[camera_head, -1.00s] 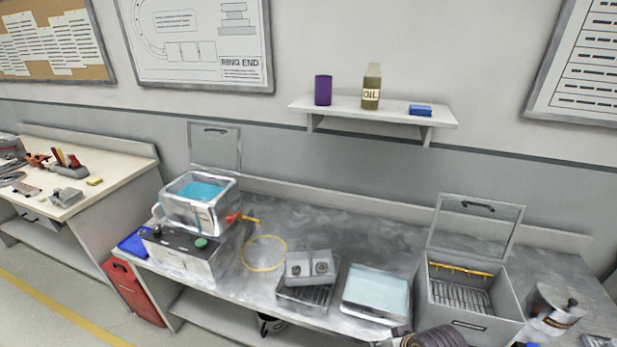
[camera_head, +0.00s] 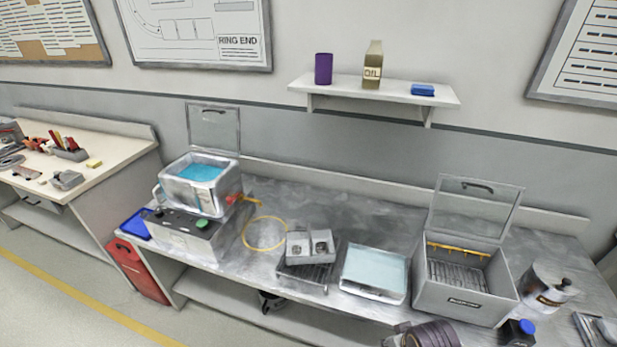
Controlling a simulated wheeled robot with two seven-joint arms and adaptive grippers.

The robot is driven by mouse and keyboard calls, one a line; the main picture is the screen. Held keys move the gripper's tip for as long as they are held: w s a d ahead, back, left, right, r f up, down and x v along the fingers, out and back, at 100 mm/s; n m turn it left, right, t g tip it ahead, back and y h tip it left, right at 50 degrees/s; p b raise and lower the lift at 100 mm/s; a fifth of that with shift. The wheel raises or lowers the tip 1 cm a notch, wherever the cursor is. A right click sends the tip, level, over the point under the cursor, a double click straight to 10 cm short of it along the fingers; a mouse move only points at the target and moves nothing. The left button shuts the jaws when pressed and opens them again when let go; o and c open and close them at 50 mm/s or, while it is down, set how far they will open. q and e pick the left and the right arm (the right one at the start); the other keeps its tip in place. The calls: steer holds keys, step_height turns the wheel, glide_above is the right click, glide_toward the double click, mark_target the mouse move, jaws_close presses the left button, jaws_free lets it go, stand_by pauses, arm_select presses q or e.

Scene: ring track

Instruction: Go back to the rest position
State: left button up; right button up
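The bench holds a machine with a blue-filled tank (camera_head: 200,172), a yellow ring (camera_head: 265,234), a grey two-hole block (camera_head: 310,246), a pale tray (camera_head: 374,272), an open-lidded box (camera_head: 462,282) and a metal canister (camera_head: 545,290). A shelf (camera_head: 345,88) hangs above. A red container (camera_head: 140,270) stands at the left.

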steer(key=s+f+g, duration=0.1)
steer(key=s+f, duration=0.2)
steer(key=f, duration=1.2)
steer(key=s+f, duration=0.2)
steer(key=f, duration=1.4)
steer(key=s+d+f, duration=0.2)
steer(key=s+f, duration=0.6)
steer(key=s, duration=0.2)
steer(key=s+d+f+g, duration=0.1)
steer(key=s+d+f, duration=0.1)
steer(key=s+f, duration=0.7)
steer(key=shift+s+d, duration=0.15)
steer(key=shift+s, duration=0.9)
